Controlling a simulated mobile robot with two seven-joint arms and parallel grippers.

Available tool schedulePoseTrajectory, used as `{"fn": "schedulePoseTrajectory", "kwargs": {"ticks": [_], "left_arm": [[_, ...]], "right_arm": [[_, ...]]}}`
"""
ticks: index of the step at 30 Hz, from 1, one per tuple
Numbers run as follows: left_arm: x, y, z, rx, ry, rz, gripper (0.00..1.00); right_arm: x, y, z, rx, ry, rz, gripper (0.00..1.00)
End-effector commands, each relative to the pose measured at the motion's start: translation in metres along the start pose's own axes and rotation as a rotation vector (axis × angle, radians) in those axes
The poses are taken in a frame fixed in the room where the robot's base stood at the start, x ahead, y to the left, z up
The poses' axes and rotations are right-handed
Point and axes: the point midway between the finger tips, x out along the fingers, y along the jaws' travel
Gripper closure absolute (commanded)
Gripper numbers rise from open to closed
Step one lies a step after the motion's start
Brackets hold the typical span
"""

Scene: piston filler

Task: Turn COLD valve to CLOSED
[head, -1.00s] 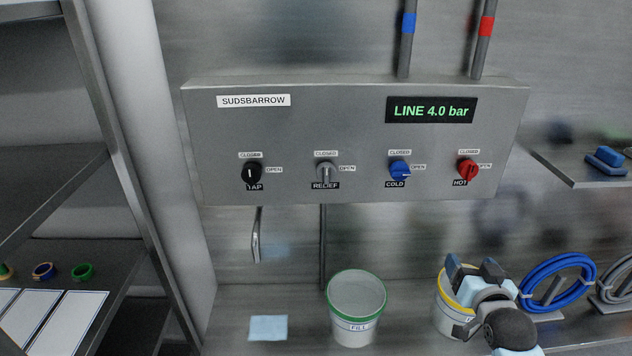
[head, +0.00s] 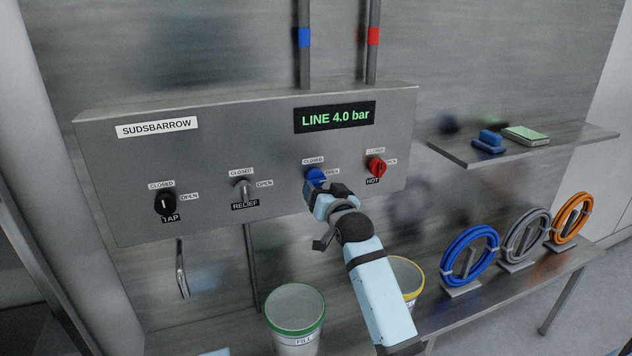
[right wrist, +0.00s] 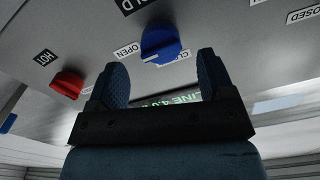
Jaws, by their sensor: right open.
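The blue COLD valve knob (head: 315,175) sits on the grey panel, with a CLOSED label above it and an OPEN label to its right. In the right wrist view the knob (right wrist: 160,43) shows upside down, and its white mark points toward the OPEN label. My right gripper (head: 328,190) is in front of the knob and hides its lower part and the COLD label. In the right wrist view the two fingers (right wrist: 161,75) are apart with nothing between them; the knob is just beyond their tips. My left gripper is not in view.
The red HOT knob (head: 376,167) is close to the right; the RELIEF knob (head: 243,190) and black TAP knob (head: 165,203) are to the left. The display (head: 335,117) reads LINE 4.0 bar. Buckets (head: 295,312) and hose coils (head: 470,255) stand on the bench below.

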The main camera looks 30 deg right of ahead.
Motion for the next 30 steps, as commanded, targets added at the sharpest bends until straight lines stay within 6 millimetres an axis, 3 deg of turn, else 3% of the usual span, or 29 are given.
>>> {"fn": "schedulePoseTrajectory", "kwargs": {"ticks": [3, 9, 20, 26, 30], "left_arm": [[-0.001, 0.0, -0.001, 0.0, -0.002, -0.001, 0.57], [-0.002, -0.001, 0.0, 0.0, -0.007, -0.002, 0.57], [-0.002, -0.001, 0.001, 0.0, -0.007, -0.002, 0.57], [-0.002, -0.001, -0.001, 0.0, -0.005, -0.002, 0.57], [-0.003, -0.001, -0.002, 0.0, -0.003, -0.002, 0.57]], "right_arm": [[0.022, 0.0, -0.001, -0.001, -0.001, 0.0, 0.25], [0.042, 0.0, 0.0, -0.001, -0.001, 0.0, 0.25], [0.046, 0.0, 0.001, -0.001, -0.001, 0.0, 0.25], [0.046, 0.0, 0.001, -0.001, -0.001, 0.0, 0.71], [0.046, 0.0, 0.0, -0.002, -0.001, 0.0, 0.74]]}}
